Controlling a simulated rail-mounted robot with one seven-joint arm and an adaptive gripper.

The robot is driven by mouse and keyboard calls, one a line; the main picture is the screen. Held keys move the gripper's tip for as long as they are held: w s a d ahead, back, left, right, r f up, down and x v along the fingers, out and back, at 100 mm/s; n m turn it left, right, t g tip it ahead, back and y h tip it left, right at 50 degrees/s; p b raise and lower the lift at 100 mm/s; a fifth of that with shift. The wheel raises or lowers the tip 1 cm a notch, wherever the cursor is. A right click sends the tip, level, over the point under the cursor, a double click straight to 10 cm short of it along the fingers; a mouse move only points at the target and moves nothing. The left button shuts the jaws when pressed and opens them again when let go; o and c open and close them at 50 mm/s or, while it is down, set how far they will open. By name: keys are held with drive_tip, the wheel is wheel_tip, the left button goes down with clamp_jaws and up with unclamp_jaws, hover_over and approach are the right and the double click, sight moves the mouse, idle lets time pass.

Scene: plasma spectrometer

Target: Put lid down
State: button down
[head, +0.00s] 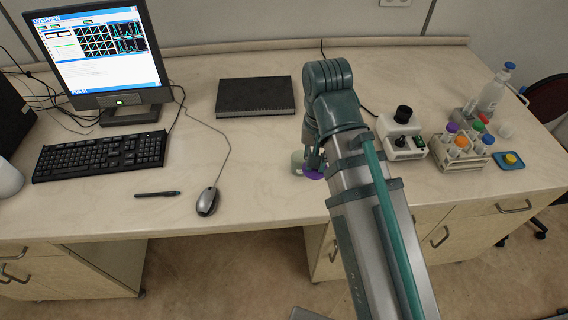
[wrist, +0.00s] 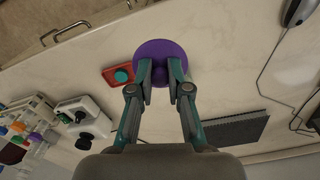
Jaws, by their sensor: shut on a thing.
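A round purple lid (wrist: 159,62) is between the fingertips of my gripper (wrist: 160,78) in the wrist view, and the gripper is shut on it. In the head view the purple lid (head: 314,174) shows partly below my gripper (head: 315,160), low over the bench near its front edge. A small pale container (head: 297,162) stands just left of the lid in the head view, partly hidden. I cannot tell whether the lid touches the bench or the container.
A red pad with a teal knob (wrist: 121,75) lies beside the lid in the wrist view. A white device with a black knob (head: 402,135) and a tube rack (head: 462,150) stand to the right. A black notebook (head: 256,97) lies behind; a mouse (head: 207,201) is left.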

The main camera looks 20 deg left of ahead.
drive_tip(key=s+a+f+b, duration=0.1)
drive_tip(key=s+a+f, duration=0.3)
drive_tip(key=s+a, duration=0.25)
drive_tip(key=p, duration=0.4)
hover_over(263, 178)
drive_tip(key=f, duration=0.9)
drive_tip(key=shift+s+d, duration=0.2)
drive_tip(key=shift+s, duration=0.05)
drive_tip(key=shift+w+a+f+p, duration=0.15)
drive_tip(key=shift+f+p, duration=0.1)
drive_tip(key=shift+f, duration=0.15)
drive_tip(key=shift+w+a+f+p, duration=0.1)
drive_tip(key=shift+a+f+p, duration=0.1)
drive_tip(key=shift+f, duration=0.15)
drive_tip(key=shift+d+f+p, duration=0.1)
drive_tip(key=shift+f+p, duration=0.55)
drive_tip(key=shift+f, duration=0.7)
drive_tip(key=shift+f, duration=0.15)
drive_tip(key=c, duration=1.1)
unclamp_jaws()
